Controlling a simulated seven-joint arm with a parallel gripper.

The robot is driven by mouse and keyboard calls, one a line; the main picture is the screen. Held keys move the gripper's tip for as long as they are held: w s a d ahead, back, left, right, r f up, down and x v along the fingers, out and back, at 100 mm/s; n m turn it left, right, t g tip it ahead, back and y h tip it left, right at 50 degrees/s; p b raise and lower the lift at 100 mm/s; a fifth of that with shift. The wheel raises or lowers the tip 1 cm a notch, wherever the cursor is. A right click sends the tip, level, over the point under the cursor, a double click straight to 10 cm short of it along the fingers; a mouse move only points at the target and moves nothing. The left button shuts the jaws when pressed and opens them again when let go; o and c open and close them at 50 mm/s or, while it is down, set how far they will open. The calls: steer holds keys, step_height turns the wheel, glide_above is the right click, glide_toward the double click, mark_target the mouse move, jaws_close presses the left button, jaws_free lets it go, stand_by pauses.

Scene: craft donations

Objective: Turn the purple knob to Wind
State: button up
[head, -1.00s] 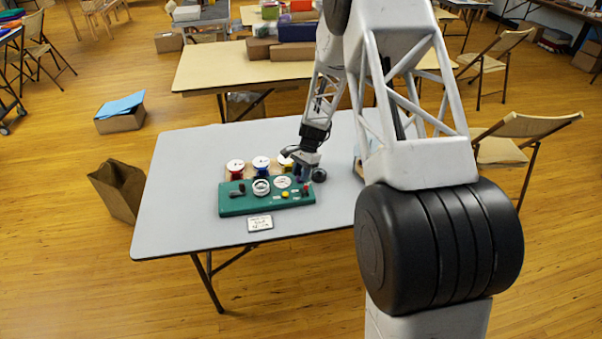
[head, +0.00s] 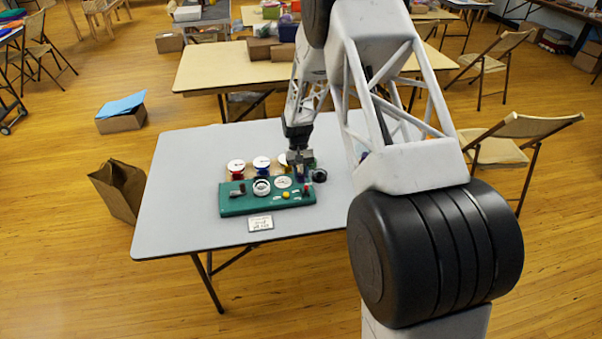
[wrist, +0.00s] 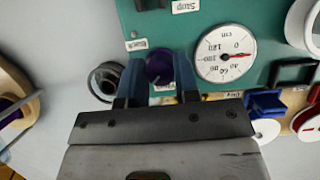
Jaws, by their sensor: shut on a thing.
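The purple knob (wrist: 158,66) sits on the green panel (wrist: 185,40), which also shows in the head view (head: 238,206). My gripper (wrist: 157,78) has its two blue fingers on either side of the knob, closed on it. In the head view my gripper (head: 300,170) stands over the panel's back right corner and hides the knob. Small white labels lie to the left of the knob and just below it in the wrist view; their words are hard to read. Which way the knob points cannot be told.
A white dial (wrist: 225,53) with a red needle is right of the knob. A dark round thing (wrist: 106,80) stands close to the left finger. Spools (head: 236,168) stand behind the panel. A small sign (head: 260,223) lies in front; the table's left side is clear.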

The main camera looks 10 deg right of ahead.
steer(key=n+h, duration=0.1)
steer(key=n, duration=0.3)
steer(key=shift+a+n+t+h, duration=0.1)
steer(key=shift+n+t+h, duration=0.2)
steer(key=shift+h, duration=0.1)
steer(key=n+h, duration=0.1)
steer(key=n, duration=0.3)
steer(key=shift+t, duration=0.4)
steer(key=o, duration=0.9)
steer(key=shift+r, duration=0.1)
steer(key=shift+v, duration=3.85)
steer(key=shift+a, duration=0.2)
